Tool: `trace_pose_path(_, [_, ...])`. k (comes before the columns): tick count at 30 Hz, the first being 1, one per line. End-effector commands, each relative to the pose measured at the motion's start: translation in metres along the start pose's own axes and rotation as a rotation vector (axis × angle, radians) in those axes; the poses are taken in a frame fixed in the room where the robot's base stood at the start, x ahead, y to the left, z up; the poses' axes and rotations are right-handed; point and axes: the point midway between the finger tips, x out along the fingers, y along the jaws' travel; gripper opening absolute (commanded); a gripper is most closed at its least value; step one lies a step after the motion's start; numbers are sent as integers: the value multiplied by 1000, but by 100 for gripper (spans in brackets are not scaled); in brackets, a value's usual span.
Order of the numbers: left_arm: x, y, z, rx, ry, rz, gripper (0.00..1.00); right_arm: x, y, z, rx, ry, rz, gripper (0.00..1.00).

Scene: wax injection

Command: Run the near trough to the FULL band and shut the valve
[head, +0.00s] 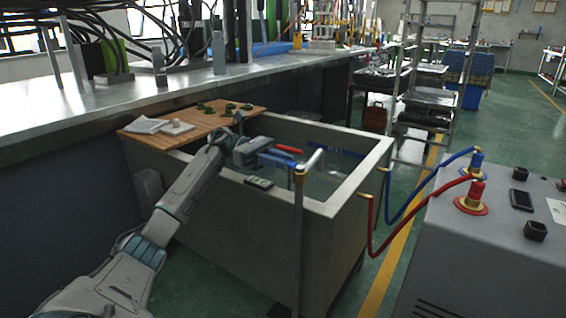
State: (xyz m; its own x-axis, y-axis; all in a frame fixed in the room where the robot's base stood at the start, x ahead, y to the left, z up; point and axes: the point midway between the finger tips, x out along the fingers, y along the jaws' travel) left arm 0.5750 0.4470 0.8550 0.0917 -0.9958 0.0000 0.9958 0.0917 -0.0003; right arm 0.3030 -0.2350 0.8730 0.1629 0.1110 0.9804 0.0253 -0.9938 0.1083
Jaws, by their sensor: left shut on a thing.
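The near trough (345,200) is a grey, open-topped tank in the middle of the head view. Pale water (322,184) shows inside; its level is hard to read. A blue band (343,152) runs along the far inner wall. A metal standpipe (299,215) with a bent top stands at the near rim. A red valve lever (289,150) lies close beside the pipe top. My left gripper (268,154) reaches over the trough and is shut on the lever, its grip partly hidden. Blue parts show just below the lever. My right gripper is out of view.
A small dark device (258,183) sits on the near rim. A grey machine (490,245) with red and blue hoses stands right.

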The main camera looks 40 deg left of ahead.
Motion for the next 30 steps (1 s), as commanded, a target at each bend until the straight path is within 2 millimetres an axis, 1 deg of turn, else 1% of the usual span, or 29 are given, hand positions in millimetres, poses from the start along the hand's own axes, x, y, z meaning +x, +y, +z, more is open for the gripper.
trace_pose_path(11, [0, -1, 1, 1, 0, -3, 0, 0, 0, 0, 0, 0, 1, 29])
trace_pose_path(12, [0, -1, 1, 1, 0, -3, 28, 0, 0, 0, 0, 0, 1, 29])
trace_pose_path(14, [0, -1, 1, 1, 0, -3, 40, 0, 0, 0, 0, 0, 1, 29])
trace_pose_path(15, [0, -1, 1, 1, 0, -3, 42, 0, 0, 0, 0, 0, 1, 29])
trace_pose_path(24, [-3, 0, 0, 0, 0, -2, 42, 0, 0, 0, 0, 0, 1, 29])
trace_pose_path(26, [-7, 0, 1, 0, 1, -1, 42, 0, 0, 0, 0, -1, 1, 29])
trace_pose_path(29, [-22, 0, 1, 0, 0, 0, 42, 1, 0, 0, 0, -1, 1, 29])
trace_pose_path(30, [-30, 0, 1, 1, -1, 2, 42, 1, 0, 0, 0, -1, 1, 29])
